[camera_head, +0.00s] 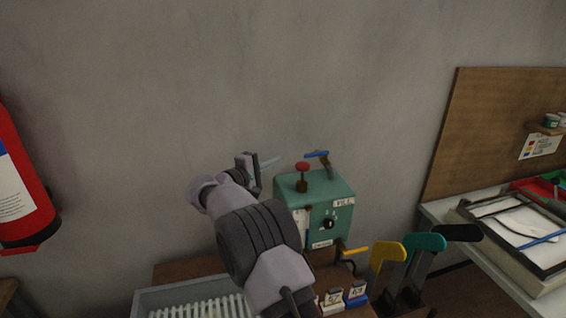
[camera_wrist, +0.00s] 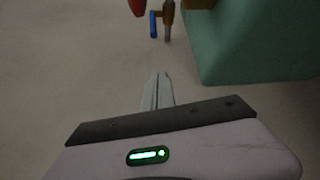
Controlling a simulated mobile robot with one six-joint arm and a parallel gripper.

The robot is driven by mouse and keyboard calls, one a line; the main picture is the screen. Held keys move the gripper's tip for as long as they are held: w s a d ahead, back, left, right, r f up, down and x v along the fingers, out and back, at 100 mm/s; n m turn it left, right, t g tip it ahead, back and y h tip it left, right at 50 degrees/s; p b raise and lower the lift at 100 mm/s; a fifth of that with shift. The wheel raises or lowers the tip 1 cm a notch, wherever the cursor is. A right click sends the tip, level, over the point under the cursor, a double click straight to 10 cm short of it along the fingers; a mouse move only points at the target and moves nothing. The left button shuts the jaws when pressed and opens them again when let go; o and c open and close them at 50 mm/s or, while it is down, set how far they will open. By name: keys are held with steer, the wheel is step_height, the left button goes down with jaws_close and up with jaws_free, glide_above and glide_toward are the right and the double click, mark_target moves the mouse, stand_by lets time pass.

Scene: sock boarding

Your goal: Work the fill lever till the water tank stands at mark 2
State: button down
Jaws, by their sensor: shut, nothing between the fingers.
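A green tank box (camera_head: 315,190) stands by the wall, with a label at its upper right that seems to read FILL. A blue-handled lever (camera_head: 317,154) rises from the back of its top, also seen in the wrist view (camera_wrist: 153,25). A red knob (camera_head: 302,167) stands on top at the left. A white strip with a blue part (camera_head: 301,225) shows on the front; I cannot read its level or marks. My gripper (camera_head: 272,161) is shut and empty, left of the box and apart from the lever. Its closed fingertips (camera_wrist: 160,76) point toward the lever in the wrist view.
A black dial (camera_head: 328,224) and a yellow-handled lever (camera_head: 354,250) are on the box front. Yellow (camera_head: 388,252), teal (camera_head: 427,241) and black (camera_head: 460,233) paddles stand at right. A ribbed tray (camera_head: 165,298) lies below my arm. A red extinguisher (camera_head: 20,180) hangs left.

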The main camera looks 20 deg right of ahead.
steer(key=x, duration=0.5)
steer(key=b+x, duration=0.1)
steer(key=x, duration=0.1)
steer(key=shift+w+d+f, duration=0.1)
steer(key=shift+d+f, duration=0.15)
steer(key=shift+s+d+b, duration=0.2)
steer(key=shift+s+b, duration=0.05)
steer(key=shift+b, duration=0.1)
steer(key=shift+s+d+r+b, duration=0.2)
steer(key=shift+s+b, duration=0.05)
steer(key=shift+s, duration=0.55)
steer(key=shift+s+d+r+b, duration=0.2)
steer(key=shift+s, duration=0.55)
